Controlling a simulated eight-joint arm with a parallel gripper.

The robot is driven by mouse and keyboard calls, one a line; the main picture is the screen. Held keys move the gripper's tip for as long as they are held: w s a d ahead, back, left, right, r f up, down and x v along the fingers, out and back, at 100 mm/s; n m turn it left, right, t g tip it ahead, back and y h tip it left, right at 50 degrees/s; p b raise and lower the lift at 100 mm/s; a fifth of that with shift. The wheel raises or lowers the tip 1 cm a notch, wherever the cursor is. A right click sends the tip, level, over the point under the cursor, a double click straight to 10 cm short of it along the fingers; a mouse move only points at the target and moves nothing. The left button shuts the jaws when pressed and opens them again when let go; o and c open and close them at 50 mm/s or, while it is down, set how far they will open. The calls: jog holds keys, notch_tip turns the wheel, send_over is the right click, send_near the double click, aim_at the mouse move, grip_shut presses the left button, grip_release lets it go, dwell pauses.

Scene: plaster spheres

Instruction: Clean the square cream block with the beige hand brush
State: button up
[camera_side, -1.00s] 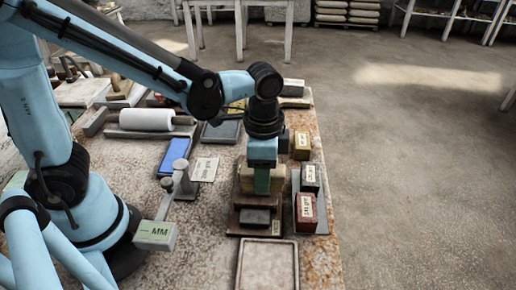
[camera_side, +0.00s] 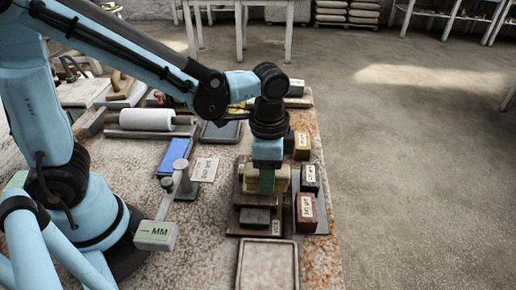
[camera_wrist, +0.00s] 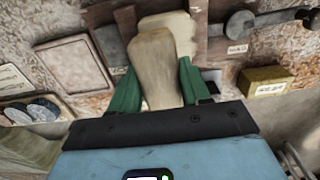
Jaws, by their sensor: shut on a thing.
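My gripper (camera_wrist: 157,88) has green fingers, shut on the beige hand brush (camera_wrist: 153,62), whose rounded beige body shows between them in the wrist view. Just beyond the brush, a paler cream block (camera_wrist: 182,30) shows partly; the brush covers much of it. I cannot tell whether brush and block touch. In the side view my gripper (camera_side: 267,182) points down over a brown stand (camera_side: 241,188) at the right part of the table. Pale beige shows beside the fingers there, but brush and block cannot be told apart.
A dark block (camera_side: 255,216) sits in front of the gripper, with an empty shallow tray (camera_side: 241,268) nearer the camera. A red block (camera_side: 306,210) and a brass block (camera_side: 302,146) stand close on the right. A blue pad (camera_side: 174,155) and a white roller (camera_side: 146,119) lie left.

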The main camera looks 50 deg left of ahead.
aim_at(251, 169)
jog(key=shift+s+a, duration=1.1)
jog(key=shift+w+d, duration=1.6)
jog(key=shift+s+a+r, duration=0.7)
jog(key=shift+s+a, duration=0.1)
